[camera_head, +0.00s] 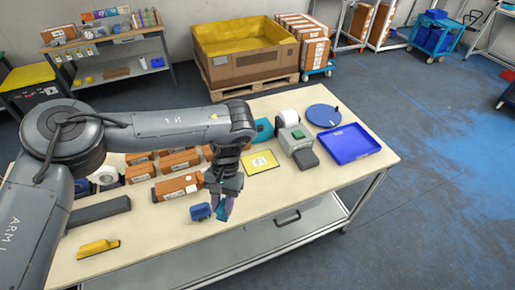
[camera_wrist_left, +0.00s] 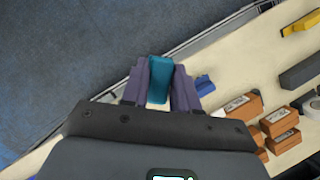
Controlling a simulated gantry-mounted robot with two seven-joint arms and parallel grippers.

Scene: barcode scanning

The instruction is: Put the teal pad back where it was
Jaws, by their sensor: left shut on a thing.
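My left gripper (camera_head: 225,206) is near the table's front edge, pointing down. It is shut on the teal pad (camera_head: 221,213). In the left wrist view the teal pad (camera_wrist_left: 159,78) sits between the two purple fingers of the left gripper (camera_wrist_left: 160,85). Much of the pad is hidden by the fingers in the head view. I cannot tell whether it touches the tabletop. A small blue object (camera_head: 200,212) stands just left of the gripper; it also shows in the wrist view (camera_wrist_left: 204,84). My right gripper is not in view.
Several brown boxes (camera_head: 178,187) lie behind the gripper. A yellow card (camera_head: 260,162), a grey-green device (camera_head: 295,141), a blue tray (camera_head: 350,143) and a blue disc (camera_head: 323,115) are to the right. A dark bar (camera_head: 98,212) and yellow object (camera_head: 97,248) are left. The front-right tabletop is clear.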

